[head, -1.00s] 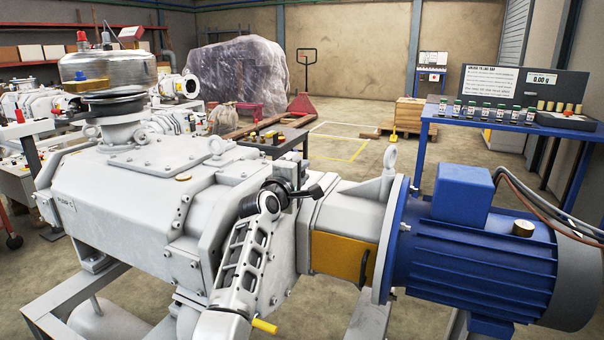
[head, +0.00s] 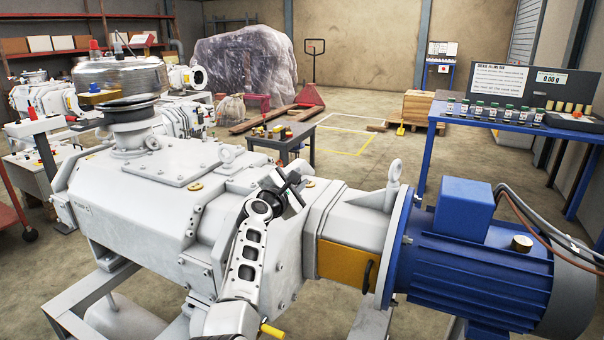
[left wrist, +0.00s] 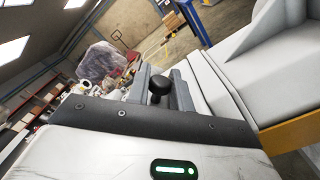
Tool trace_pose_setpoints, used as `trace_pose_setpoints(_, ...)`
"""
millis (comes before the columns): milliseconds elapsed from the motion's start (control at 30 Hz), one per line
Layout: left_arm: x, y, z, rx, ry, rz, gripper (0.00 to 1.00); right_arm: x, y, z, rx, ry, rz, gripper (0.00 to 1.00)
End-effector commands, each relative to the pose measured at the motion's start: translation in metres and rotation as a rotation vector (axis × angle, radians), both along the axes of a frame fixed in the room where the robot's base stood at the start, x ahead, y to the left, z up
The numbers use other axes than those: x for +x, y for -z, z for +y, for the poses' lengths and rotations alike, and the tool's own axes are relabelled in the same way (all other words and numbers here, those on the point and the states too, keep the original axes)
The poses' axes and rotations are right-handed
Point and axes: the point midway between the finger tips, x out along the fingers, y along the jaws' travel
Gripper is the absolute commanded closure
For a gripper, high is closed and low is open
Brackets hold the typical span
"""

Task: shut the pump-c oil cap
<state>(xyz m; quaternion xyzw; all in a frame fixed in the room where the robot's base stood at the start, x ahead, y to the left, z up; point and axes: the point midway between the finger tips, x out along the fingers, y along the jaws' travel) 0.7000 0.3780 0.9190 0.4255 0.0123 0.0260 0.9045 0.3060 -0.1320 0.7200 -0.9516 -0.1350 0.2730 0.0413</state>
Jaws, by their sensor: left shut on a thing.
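The grey-white pump (head: 140,190) fills the middle of the head view, with lettering too small to read surely on its left end. My left gripper (head: 287,187) is beside the pump housing, at its motor end. Its fingers are shut on a black knob-shaped cap, which I take to be the oil cap. In the left wrist view the black cap (left wrist: 160,86) shows between the two grey fingers (left wrist: 162,92). Its lower part and its seat are hidden. My right gripper is not in view.
A blue motor (head: 478,262) joins the pump at right, with a yellow panel (head: 343,262) between. Brass plugs (head: 195,186) and (head: 309,183) sit on the pump top. A lifting eye (head: 394,171) stands near the motor flange. A blue bench (head: 440,120) holds several small bottles.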

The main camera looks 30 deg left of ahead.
Motion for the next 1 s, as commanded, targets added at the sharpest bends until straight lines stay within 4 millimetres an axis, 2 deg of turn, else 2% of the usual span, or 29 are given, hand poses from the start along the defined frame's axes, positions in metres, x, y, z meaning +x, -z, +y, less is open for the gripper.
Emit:
trace_pose_setpoints(600,-0.001,0.009,0.025,-0.550,0.000,-0.030,1.00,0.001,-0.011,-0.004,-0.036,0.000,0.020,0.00)
trace_pose_setpoints(1000,-0.002,0.016,0.032,-0.732,0.000,-0.040,1.00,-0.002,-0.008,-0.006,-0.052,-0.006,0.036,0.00)
